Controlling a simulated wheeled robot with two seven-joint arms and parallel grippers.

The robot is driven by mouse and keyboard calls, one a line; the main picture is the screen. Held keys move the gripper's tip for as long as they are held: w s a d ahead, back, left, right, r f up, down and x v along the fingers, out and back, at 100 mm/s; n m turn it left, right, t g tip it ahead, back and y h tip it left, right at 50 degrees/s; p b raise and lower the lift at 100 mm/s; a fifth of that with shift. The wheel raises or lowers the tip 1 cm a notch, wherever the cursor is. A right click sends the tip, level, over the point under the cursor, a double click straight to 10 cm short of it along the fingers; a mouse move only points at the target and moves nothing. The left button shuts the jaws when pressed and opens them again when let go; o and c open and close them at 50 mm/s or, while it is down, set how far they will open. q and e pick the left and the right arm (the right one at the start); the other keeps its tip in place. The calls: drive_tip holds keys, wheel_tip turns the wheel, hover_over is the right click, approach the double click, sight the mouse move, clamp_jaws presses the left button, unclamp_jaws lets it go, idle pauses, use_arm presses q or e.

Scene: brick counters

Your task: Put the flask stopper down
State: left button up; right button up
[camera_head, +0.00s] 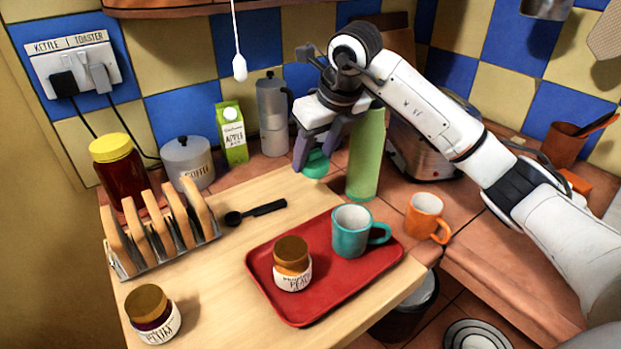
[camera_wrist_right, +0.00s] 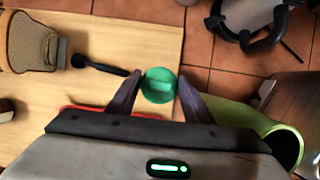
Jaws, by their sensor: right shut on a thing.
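The flask stopper (camera_head: 316,164) is a round teal-green cap. My right gripper (camera_head: 315,156) is shut on it and holds it in the air over the back right end of the wooden board. In the right wrist view the stopper (camera_wrist_right: 159,85) sits between the two dark fingertips (camera_wrist_right: 159,92). The tall light green flask (camera_head: 366,158) stands upright just right of the gripper, partly covered at its top by my arm. Its open mouth (camera_wrist_right: 287,148) shows in the wrist view at the lower right. My left gripper is not in view.
The wooden board (camera_head: 245,185) is bare between the black scoop (camera_head: 256,212) and the red tray (camera_head: 330,304). The tray carries a teal mug (camera_head: 350,235) and a jar (camera_head: 291,262). A juice carton (camera_head: 231,135), moka pot (camera_head: 272,118) and toaster (camera_head: 425,150) stand behind.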

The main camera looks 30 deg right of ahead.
sight(321, 163)
drive_tip(key=shift+f, duration=3.1)
drive_tip(key=o, duration=1)
drive_tip(key=shift+o, duration=0.2)
drive_tip(key=shift+r, duration=0.15)
drive_tip(key=v, duration=1.1)
drive_tip(key=shift+s+r, duration=0.25)
drive_tip(key=shift+r, duration=0.25)
